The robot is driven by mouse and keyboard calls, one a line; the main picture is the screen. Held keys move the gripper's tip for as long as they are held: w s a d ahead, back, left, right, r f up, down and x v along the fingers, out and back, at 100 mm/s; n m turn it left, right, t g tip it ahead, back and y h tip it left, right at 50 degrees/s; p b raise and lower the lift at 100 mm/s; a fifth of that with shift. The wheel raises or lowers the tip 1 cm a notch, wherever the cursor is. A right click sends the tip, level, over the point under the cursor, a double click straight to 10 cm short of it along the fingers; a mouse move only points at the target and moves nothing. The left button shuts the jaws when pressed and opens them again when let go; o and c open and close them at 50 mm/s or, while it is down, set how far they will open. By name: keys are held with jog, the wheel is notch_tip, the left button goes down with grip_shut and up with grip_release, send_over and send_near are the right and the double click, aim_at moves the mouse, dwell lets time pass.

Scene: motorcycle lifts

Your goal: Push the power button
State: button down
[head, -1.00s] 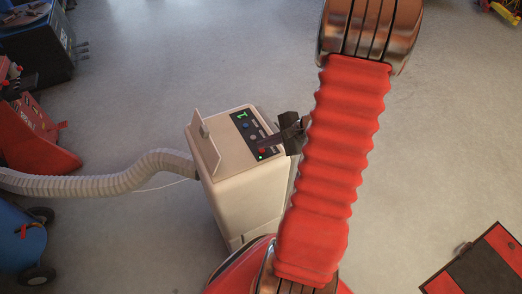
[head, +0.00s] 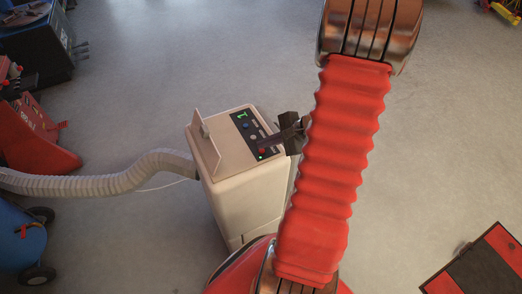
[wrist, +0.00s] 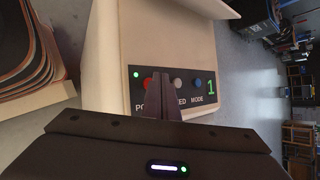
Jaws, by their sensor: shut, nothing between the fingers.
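A beige machine (head: 240,190) stands on the floor with a dark control panel on top. The panel has a red button (head: 262,151) above the lettering "PO", partly covered, a grey button (head: 253,137) and a blue button (head: 246,126). My gripper (head: 263,142) is shut and empty, its fingertips over the panel close to the red button. In the wrist view the fingers (wrist: 155,80) hide part of the red button (wrist: 148,82). I cannot tell whether they touch it. A small green light (wrist: 136,74) is lit and a green "1" (wrist: 211,87) shows on the display.
A raised beige flap (head: 205,145) stands on the machine's top, left of the panel. A ribbed hose (head: 100,182) runs left from the machine. A blue wheeled item (head: 20,245) and red equipment (head: 38,140) are at the left. Floor behind the machine is clear.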

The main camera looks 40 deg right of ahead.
jog(key=shift+f, duration=0.15)
jog(key=shift+f, duration=0.35)
dwell(0.7)
jog(key=shift+r, duration=0.55)
notch_tip(320, 180, up, 6)
dwell(1.0)
jog(key=shift+s, duration=0.1)
dwell(0.4)
